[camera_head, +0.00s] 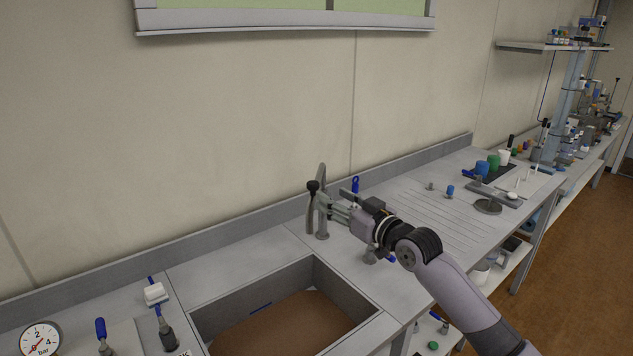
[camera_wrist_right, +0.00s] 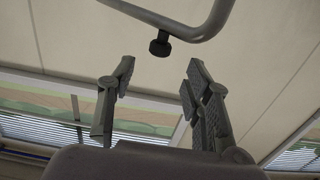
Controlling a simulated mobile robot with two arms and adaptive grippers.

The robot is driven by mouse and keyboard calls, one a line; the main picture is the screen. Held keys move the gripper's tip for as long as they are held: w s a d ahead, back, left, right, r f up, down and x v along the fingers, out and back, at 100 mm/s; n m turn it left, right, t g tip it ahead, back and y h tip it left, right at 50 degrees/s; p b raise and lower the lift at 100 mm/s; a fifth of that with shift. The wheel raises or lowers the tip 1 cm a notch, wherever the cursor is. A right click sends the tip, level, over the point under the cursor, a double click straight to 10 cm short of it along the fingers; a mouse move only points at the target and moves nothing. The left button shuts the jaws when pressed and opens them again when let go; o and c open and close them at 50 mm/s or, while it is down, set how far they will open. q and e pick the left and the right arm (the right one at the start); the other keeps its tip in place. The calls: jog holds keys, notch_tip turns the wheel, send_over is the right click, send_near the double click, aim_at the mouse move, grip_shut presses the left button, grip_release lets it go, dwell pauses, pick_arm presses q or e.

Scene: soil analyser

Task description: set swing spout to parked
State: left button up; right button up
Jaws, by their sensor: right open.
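The swing spout (camera_head: 322,178) is a grey metal tube that rises from the bench just behind the right end of the sink and bends over at the top. In the right wrist view its bent tube (camera_wrist_right: 215,22) crosses the top, ending in a black ribbed tip (camera_wrist_right: 160,46). My right gripper (camera_head: 337,204) reaches in from the right beside the spout; its fingers partly overlap it in the head view. In the wrist view the right gripper (camera_wrist_right: 160,72) is open and empty, with the tip beyond the gap between its fingers. My left gripper is not in view.
The open sink (camera_head: 345,288) lies in front of the spout. A blue-handled item (camera_head: 355,185) stands behind my right gripper. A pressure gauge (camera_head: 40,338) and brushes are at the lower left.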

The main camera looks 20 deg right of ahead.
aim_at(317, 188)
jog(key=p+x, duration=0.1)
jog(key=x, duration=0.6)
jog(key=shift+w+a, duration=0.1)
jog(key=shift+w, duration=0.2)
jog(key=shift+c, duration=0.5)
jog(key=shift+f, duration=0.1)
grip_shut()
